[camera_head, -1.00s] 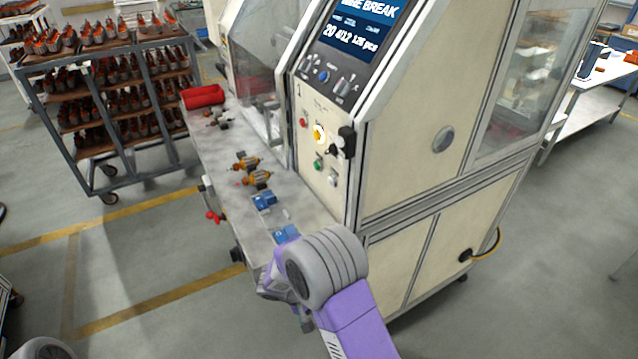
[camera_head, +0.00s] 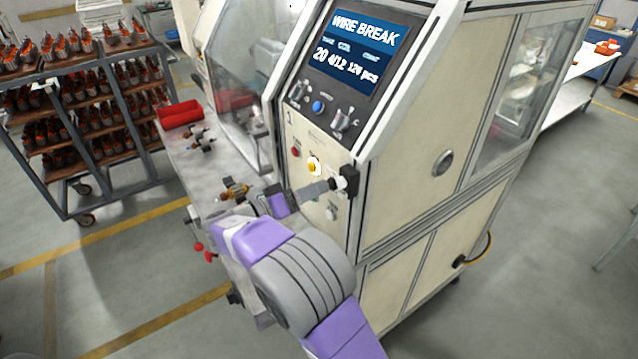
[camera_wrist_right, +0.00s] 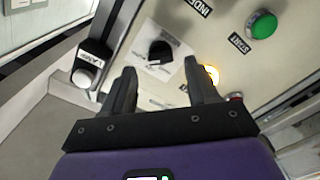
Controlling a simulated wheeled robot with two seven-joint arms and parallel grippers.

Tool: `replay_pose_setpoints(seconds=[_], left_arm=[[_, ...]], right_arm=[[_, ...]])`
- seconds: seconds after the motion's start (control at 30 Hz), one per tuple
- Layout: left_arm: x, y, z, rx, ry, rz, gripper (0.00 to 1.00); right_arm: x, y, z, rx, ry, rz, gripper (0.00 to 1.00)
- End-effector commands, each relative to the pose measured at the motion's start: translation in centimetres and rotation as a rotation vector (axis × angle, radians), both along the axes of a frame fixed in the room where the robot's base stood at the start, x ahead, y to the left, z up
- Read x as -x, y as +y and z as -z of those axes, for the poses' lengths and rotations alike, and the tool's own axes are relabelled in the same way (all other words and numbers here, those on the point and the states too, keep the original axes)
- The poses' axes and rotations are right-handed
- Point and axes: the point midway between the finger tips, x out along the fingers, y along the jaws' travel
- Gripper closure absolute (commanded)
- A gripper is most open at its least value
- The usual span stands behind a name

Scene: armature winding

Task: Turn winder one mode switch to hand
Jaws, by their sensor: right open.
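Winder one (camera_head: 410,150) is the cream machine with a "1" on its front panel and a screen (camera_head: 352,45) reading WIRE BREAK. My right gripper (camera_head: 318,190) points at the lower control panel. In the right wrist view, its two dark fingers (camera_wrist_right: 160,88) are open and empty. A black rotary knob (camera_wrist_right: 160,52), apparently the mode switch, sits on a white label plate just beyond and between the fingertips. I cannot read its label or its setting. In the head view the gripper largely hides this knob. My left gripper is not in view.
A lit yellow button (camera_wrist_right: 212,74) lies close to the right fingertip. A green START button (camera_wrist_right: 262,24) is beyond it. A box marked LAMP (camera_wrist_right: 94,58) sticks out at the left.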

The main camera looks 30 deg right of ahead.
Motion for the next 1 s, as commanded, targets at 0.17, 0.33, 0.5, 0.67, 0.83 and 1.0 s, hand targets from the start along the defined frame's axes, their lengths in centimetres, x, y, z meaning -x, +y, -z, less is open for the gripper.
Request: replay_pose_setpoints(seconds=[0.17,0.33,0.5,0.67,0.83,1.0], left_arm=[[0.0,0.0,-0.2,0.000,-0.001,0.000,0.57],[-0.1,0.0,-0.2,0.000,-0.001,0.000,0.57],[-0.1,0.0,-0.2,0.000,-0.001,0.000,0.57],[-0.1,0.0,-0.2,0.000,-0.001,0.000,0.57],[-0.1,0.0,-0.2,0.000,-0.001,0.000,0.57],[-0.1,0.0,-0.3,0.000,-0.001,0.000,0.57]], right_arm=[[-0.2,-2.2,0.0,-0.001,0.002,0.000,0.41],[-0.2,-2.8,0.1,-0.002,0.003,-0.001,0.41],[-0.2,-2.8,0.1,-0.002,0.003,-0.001,0.41],[-0.2,-2.8,0.1,-0.002,0.003,-0.001,0.61],[-0.2,-2.8,0.1,-0.002,0.003,-0.001,0.87],[-0.2,-2.8,0.1,-0.002,0.005,-0.001,0.97]])
